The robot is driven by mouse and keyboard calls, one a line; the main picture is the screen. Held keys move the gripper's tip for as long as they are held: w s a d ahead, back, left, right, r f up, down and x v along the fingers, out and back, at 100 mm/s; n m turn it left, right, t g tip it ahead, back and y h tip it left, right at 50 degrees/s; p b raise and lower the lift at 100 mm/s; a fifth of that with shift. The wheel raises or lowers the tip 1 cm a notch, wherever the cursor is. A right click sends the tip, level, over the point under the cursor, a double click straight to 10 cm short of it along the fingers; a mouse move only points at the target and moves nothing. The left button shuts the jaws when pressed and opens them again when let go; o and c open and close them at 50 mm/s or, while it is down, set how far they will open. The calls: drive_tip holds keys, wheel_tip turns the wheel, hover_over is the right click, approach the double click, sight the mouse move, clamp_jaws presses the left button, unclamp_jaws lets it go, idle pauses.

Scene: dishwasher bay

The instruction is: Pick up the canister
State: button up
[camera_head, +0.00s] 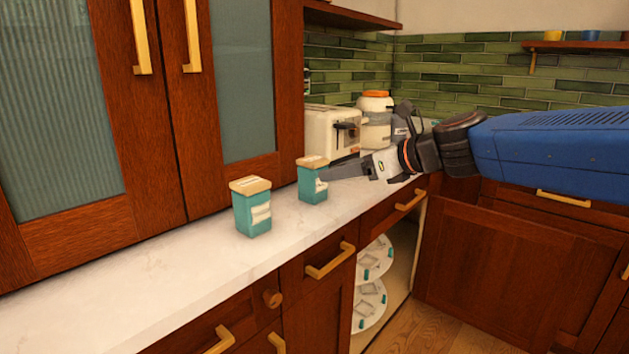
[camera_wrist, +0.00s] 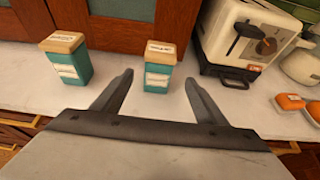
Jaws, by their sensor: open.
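Two similar teal canisters with tan lids and white labels stand upright on the white counter. The nearer canister (camera_head: 252,209) is on the left, and it also shows in the wrist view (camera_wrist: 68,62). The other canister (camera_head: 311,184) stands farther along the counter, and in the wrist view (camera_wrist: 158,70) it is just beyond the space between my fingertips. My gripper (camera_head: 326,174) is open and empty, with a finger at or overlapping the farther canister in the head view; I cannot tell if they touch. In the wrist view my gripper (camera_wrist: 159,82) has its fingers spread wide.
A white toaster (camera_head: 330,132) and a jar with an orange lid (camera_head: 375,120) stand behind my gripper. Wooden cabinets with glass doors (camera_head: 60,110) rise behind the canisters. The counter (camera_head: 130,270) is clear at the front left. A corner cabinet (camera_head: 371,290) below stands open.

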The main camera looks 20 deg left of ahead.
sight(313, 175)
drive_tip(key=x, duration=1)
drive_tip(key=shift+s+a+f, duration=0.1)
drive_tip(key=shift+s, duration=0.05)
drive_tip(key=c, duration=1.4)
